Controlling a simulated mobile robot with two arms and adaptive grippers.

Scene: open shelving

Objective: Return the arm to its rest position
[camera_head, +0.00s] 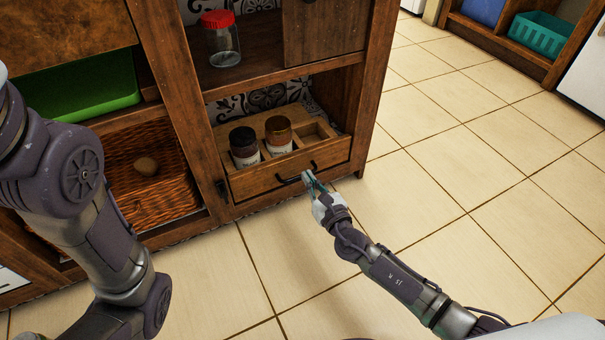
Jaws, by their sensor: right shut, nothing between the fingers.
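My right gripper (312,184) is shut and empty. It is low in front of the wooden spice drawer (264,181), close to the right end of its dark handle (296,174); I cannot tell whether it touches the handle. My right arm reaches up to it from the lower right. The drawer holds two spice jars, a dark-lidded one (244,147) and a brown-lidded one (279,135), in a divided rack. My left arm fills the left side, and its gripper is out of view.
A red-lidded glass jar (222,45) stands on the shelf above. A teal basket (540,36) sits on another shelf. Tiled floor (450,170) is clear on the right.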

